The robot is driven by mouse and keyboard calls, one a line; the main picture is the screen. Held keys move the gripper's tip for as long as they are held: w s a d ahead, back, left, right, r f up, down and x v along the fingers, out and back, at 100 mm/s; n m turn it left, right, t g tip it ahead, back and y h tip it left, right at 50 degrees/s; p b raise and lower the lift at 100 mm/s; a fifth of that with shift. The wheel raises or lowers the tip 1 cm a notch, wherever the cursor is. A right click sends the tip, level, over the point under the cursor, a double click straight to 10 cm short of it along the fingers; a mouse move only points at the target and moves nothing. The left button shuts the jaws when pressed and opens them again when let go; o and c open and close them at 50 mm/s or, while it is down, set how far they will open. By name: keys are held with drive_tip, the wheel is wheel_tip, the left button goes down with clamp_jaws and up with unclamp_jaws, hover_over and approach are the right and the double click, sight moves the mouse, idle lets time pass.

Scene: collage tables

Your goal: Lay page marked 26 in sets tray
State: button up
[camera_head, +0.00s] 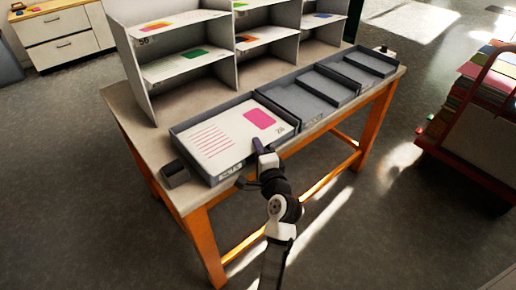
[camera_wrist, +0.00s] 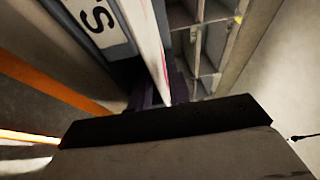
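The white page marked 26 (camera_head: 223,128), with a pink block and pink lines, lies flat over the leftmost grey tray (camera_head: 176,146). The tray's front label, partly readable as ending in S, also shows in the wrist view (camera_wrist: 100,18). My gripper (camera_head: 258,146) is at the tray's front right side, at the page's near edge. In the wrist view the page (camera_wrist: 148,40) shows nearly edge-on and runs between the dark fingers of my gripper (camera_wrist: 163,94), which look shut on it. I cannot tell whether the page touches the tray floor.
Two more grey trays, a middle one (camera_head: 300,106) and a far one (camera_head: 372,62), stand along the table (camera_head: 140,119) and look empty. Behind is a shelf unit (camera_head: 237,72) with several coloured pages. A cart of papers (camera_head: 480,130) stands at the right, with clear floor between.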

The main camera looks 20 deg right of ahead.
drive_tip(key=shift+o, duration=0.6)
drive_tip(key=shift+s, duration=0.15)
drive_tip(key=shift+s, duration=0.3)
drive_tip(key=s+b, duration=0.2)
drive_tip(key=s, duration=1.1)
drive_tip(key=shift+a+b, duration=0.3)
drive_tip(key=shift+b, duration=0.1)
